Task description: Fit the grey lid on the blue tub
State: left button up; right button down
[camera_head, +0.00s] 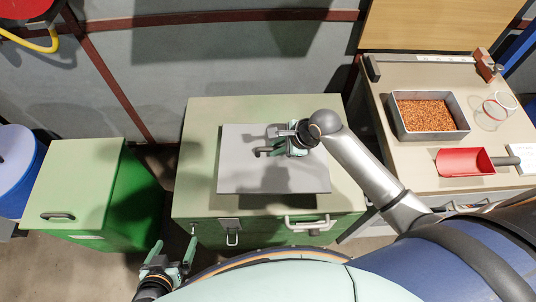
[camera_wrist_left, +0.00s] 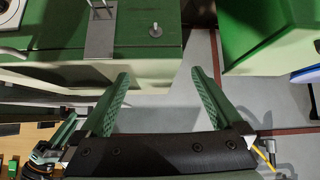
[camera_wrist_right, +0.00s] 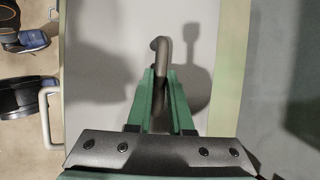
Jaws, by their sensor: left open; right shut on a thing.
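The grey lid (camera_head: 235,170) is a flat rectangular plate over the top of the green cabinet. Its dark bent handle (camera_head: 263,152) stands near the middle. My right gripper (camera_head: 288,146) is shut on this handle from above. The right wrist view shows the handle (camera_wrist_right: 162,48) between the closed fingers. I cannot tell whether the lid rests on something or hangs a little above. No blue tub can be made out; anything under the lid is hidden. My left gripper (camera_head: 172,254) is open and empty, low in front of the cabinet; its fingers also show in the left wrist view (camera_wrist_left: 160,85).
A green box (camera_head: 75,180) stands left, beside a blue drum (camera_head: 20,180).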

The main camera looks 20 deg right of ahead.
aim_at(271, 148)
jog(key=shift+x, duration=0.95)
jog(key=shift+w+a+f+b, duration=0.25)
jog(key=shift+w+f+b, duration=0.05)
jog(key=shift+w, duration=0.25)
jog(key=x, duration=0.3)
jog(key=shift+s+d+f, duration=0.1)
jog(key=shift+s+d, duration=0.1)
jog(key=shift+f, duration=0.5)
pick_arm(q)
jog(key=shift+w+d+r, duration=0.2)
jog(key=shift+w+d, duration=0.3)
jog(key=shift+w, duration=0.15)
pick_arm(e)
jog(key=c, duration=1.3)
grip_release()
jog(key=shift+f, duration=0.15)
jog(key=o, duration=0.5)
pick_arm(q)
jog(key=shift+s+f, duration=0.25)
jog(key=shift+s, duration=0.15)
